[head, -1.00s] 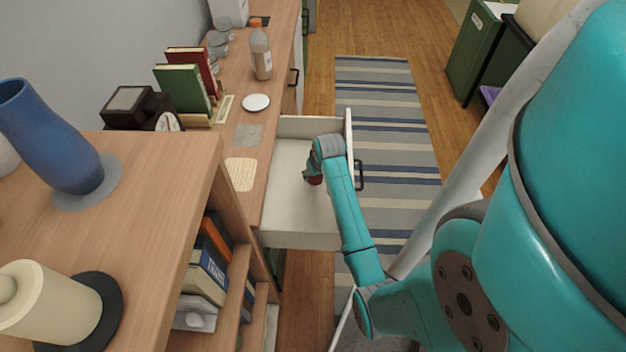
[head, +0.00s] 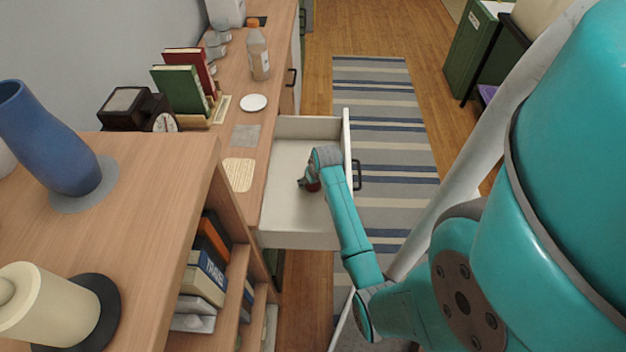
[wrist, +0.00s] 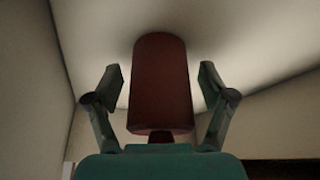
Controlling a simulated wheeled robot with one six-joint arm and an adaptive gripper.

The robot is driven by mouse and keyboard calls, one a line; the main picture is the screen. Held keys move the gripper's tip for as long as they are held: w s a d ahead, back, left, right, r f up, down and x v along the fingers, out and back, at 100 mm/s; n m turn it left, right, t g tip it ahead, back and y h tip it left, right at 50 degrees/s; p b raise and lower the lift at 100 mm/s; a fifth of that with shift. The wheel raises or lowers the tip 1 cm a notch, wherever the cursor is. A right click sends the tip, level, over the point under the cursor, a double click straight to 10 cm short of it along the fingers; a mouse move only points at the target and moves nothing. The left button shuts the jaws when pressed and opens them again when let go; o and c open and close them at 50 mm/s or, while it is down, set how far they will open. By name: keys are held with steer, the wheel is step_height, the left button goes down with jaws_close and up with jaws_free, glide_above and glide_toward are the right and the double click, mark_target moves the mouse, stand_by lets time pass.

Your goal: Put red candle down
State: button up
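The red candle (wrist: 160,85) stands out in the wrist view as a dark red cylinder between my gripper's two fingers. A gap shows on each side of it, so my gripper (wrist: 161,82) is open around it without gripping. In the head view, my gripper (head: 304,184) is down inside the open white drawer (head: 285,225). Only a small dark red part of the candle (head: 313,187) shows there, beside the fingers. The wrist hides the rest, and I cannot tell exactly how its base meets the drawer floor.
The drawer's front panel with its dark handle (head: 357,175) stands right of my arm. The wooden counter (head: 228,206) is on the left, with a white disc (head: 253,103) and a bottle (head: 259,52). The visible drawer floor is otherwise clear.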

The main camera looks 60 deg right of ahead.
steer(key=v, duration=1.2)
steer(key=shift+r, duration=0.15)
stand_by(0.4)
